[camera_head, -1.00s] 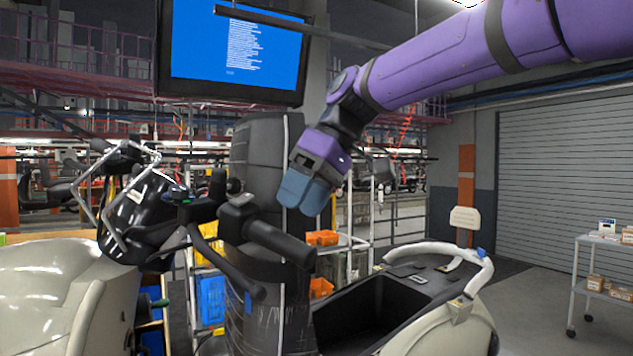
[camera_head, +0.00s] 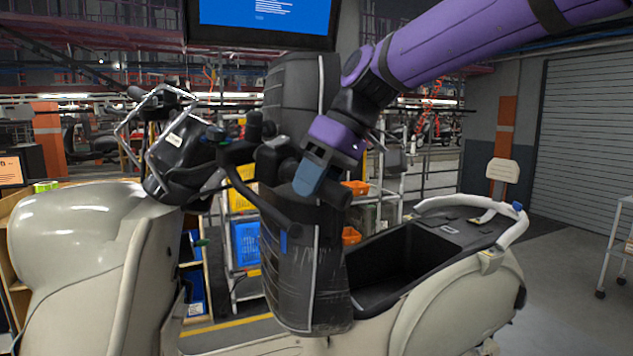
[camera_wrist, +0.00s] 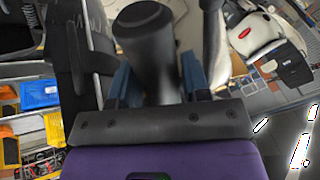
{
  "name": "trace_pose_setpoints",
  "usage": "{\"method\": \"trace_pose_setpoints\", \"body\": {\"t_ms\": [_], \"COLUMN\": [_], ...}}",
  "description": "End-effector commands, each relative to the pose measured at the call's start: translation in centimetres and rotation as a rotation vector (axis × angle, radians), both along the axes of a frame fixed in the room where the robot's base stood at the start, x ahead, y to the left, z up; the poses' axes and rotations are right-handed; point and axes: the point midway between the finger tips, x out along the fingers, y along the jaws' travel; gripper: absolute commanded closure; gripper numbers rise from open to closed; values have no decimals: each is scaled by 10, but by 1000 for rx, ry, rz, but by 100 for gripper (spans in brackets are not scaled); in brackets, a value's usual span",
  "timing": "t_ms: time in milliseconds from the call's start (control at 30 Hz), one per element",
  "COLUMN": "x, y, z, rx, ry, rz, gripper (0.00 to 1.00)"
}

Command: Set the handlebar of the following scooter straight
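The scooter in front of me is cream, with its front body (camera_head: 75,260) at the left and an open black seat well at the right. Its black handlebar (camera_head: 265,205) stands at an angle in front of a black-wrapped column. My gripper (camera_head: 310,180) points down at the near black grip (camera_head: 335,193). In the wrist view the two blue fingers of my gripper (camera_wrist: 158,82) lie on either side of this grip (camera_wrist: 145,35). I cannot tell whether they press on it. The handlebar's joint with the front body is partly hidden.
The black-wrapped column (camera_head: 318,275) rises close behind the handlebar. A dark front assembly with a silver tube frame (camera_head: 175,150) stands at the left. A screen (camera_head: 260,15) hangs above. Racks with yellow, blue and orange bins stand behind. Open floor lies at the right.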

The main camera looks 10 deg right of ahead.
Motion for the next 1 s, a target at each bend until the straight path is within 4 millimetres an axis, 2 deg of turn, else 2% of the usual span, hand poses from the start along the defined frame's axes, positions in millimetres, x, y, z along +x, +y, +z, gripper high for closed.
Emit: {"method": "trace_pose_setpoints", "body": {"t_ms": [33, 133, 167, 200, 300, 1000], "x": [0, 0, 0, 0, 0, -25], "y": [0, 0, 0, 0, 0, 21], "z": [0, 0, 0, 0, 0, 15], "rx": [0, 0, 0, 0, 0, -11], "ry": [0, 0, 0, 0, 0, 49], "rz": [0, 0, 0, 0, 0, -96], "gripper": [68, 90, 90, 73, 91, 91]}}
